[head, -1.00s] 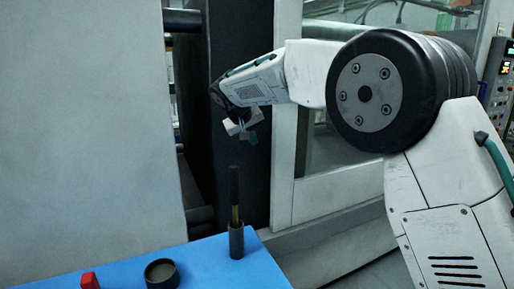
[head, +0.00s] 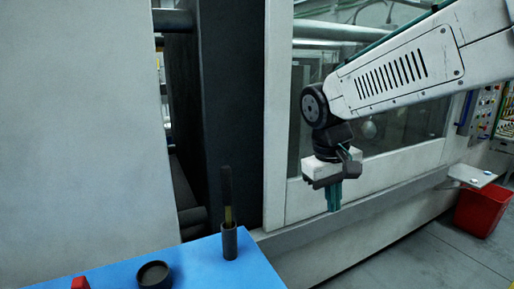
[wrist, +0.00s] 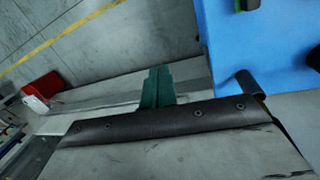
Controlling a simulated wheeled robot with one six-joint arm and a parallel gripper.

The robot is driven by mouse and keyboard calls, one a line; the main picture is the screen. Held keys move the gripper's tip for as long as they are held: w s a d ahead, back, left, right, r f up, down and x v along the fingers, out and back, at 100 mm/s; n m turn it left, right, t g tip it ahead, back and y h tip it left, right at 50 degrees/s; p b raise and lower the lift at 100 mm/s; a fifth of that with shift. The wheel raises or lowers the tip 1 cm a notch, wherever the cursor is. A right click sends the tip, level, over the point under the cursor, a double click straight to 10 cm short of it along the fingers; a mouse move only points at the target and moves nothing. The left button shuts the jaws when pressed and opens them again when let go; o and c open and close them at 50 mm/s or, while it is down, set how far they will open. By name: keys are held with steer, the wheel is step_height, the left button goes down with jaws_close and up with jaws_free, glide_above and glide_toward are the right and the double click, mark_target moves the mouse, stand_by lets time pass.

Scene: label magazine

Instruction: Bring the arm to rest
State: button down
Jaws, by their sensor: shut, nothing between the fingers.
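My gripper (head: 334,196) hangs at the end of my arm in the head view, fingers pointing down. It is in front of the machine's lower window frame, to the right of the blue table and clear of it. Its teal fingers are shut with nothing between them. In the wrist view the closed fingers (wrist: 156,87) show above the grey floor and a pale ledge. No object touches the gripper.
A blue table (head: 205,262) holds a dark upright tube (head: 229,242) with a rod in it, a dark round cup (head: 154,275) and a red item (head: 80,284). A red bin (head: 482,208) stands on the floor at right. The machine (head: 400,183) fills the background.

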steer(key=s+d+m, duration=0.1)
steer(key=s+d, duration=0.2)
steer(key=s, duration=0.4)
steer(key=s+d+f+m+y, duration=0.1)
steer(key=s+d, duration=0.3)
steer(key=s, duration=0.3)
steer(key=s+d+f+m+t+y, duration=0.1)
steer(key=s+d, duration=0.2)
steer(key=s, duration=0.5)
steer(key=shift+d+m, duration=0.25)
steer(key=shift+m, duration=0.15)
steer(key=shift+s, duration=0.1)
